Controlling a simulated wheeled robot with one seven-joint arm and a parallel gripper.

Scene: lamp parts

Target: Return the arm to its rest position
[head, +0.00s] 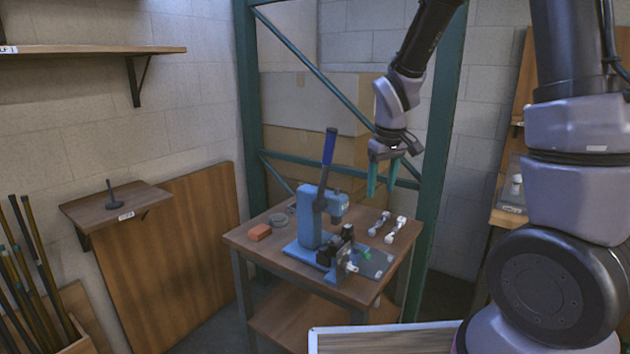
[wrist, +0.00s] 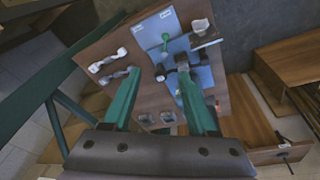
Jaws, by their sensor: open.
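My gripper (head: 383,178) has green fingers and hangs in the air above the back right of the small wooden table (head: 262,255). Its fingers are spread apart with nothing between them in the wrist view (wrist: 162,100). My arm comes down to it from the upper right. Below and left of the gripper stands a blue lever press (head: 313,215) with its dark blue handle up; the press also shows in the wrist view (wrist: 197,78). Several pale lamp parts (head: 388,227) lie on the table right of the press. A green piece (head: 367,254) sits near the fixture in front.
A green steel frame (head: 441,170) stands behind the table, close to my arm, with cardboard boxes (head: 310,105) beyond it. An orange block (head: 260,232) lies at the table's left. Wall shelves (head: 90,49) and a small shelf with a dark stand (head: 113,193) are at left.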

